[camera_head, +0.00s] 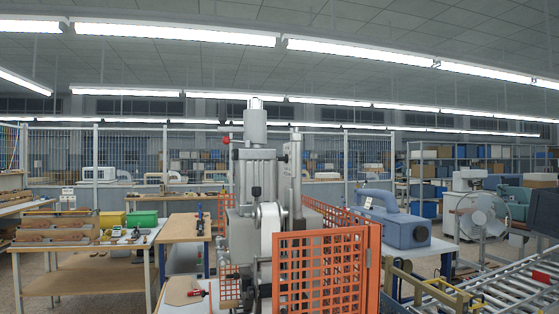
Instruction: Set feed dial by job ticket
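A grey stamping press (258,165) stands upright in the middle, with a white roll (269,228) on its front. A red knob (226,140) sticks out at its upper left. I cannot make out a feed dial on the press for certain. A blue machine (395,225) on the right has a small round dark feature on its side, too small to read. A small pale tag (368,203) shows at its left top; whether it is a job ticket I cannot tell. Neither of my grippers is in view.
Orange mesh guards (322,270) surround the press's right and front. A roller conveyor (500,292) fills the lower right. A wooden workbench (80,245) with tools and a green item stands left. A smaller wooden table (182,229) stands beside the press.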

